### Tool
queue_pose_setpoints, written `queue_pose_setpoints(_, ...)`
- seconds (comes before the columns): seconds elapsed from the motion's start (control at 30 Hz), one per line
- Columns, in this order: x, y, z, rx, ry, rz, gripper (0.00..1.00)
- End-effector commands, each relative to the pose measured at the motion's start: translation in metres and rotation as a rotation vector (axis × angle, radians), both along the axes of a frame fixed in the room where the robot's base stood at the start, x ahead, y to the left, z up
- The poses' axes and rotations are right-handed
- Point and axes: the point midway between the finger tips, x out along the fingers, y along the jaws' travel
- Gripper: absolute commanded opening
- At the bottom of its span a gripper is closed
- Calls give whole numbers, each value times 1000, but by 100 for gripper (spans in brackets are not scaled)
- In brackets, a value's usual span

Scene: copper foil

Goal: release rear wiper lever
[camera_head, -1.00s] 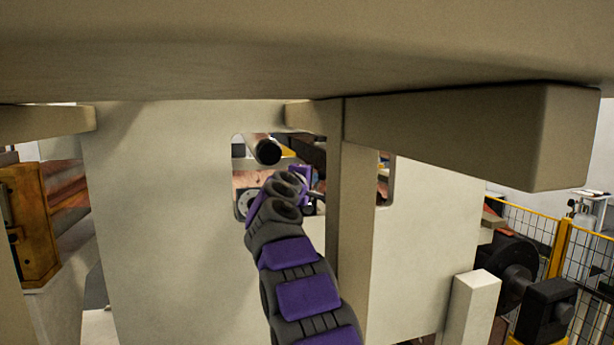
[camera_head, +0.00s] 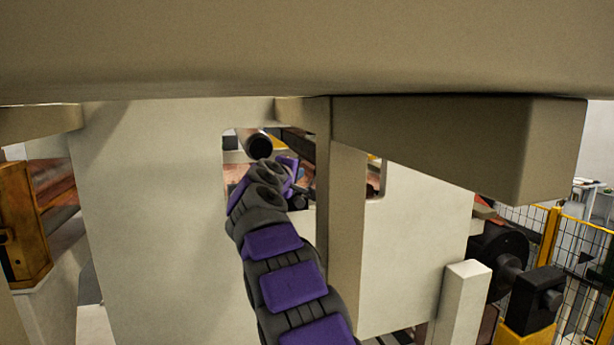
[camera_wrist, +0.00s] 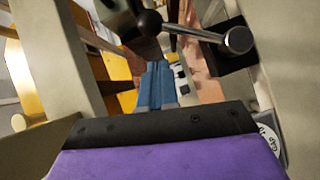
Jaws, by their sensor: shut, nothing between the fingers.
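In the wrist view, a lever with a black ball knob (camera_wrist: 150,22), a thin metal rod (camera_wrist: 190,31) and a round metal hub (camera_wrist: 238,40) shows at the top. The hub sits in front of a dark block at the upper right. My gripper (camera_wrist: 158,70) has blue fingers that are shut and empty. In the picture the fingertips lie below the knob, with a visible gap; I cannot tell the depth between them. In the head view my arm reaches to the opening in the pale panel, and the fingers and lever cannot be made out there.
The pale panel (camera_head: 150,220) surrounds the opening, with an upright post (camera_head: 345,230) right of my arm. A thick beam (camera_head: 440,140) hangs overhead. A dark-ended roller (camera_head: 258,146) is just above my arm. Yellow fencing (camera_head: 551,235) stands far right.

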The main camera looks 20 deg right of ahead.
Motion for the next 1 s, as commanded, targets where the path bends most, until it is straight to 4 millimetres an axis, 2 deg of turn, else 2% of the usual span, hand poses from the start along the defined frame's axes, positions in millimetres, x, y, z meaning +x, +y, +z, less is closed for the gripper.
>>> queue_pose_setpoints(0.37,-43,23,7,0,-3,0,0)
queue_pose_setpoints(0.6,-67,45,11,0,-4,2,0)
queue_pose_setpoints(1.0,-78,53,10,2,1,1,0)
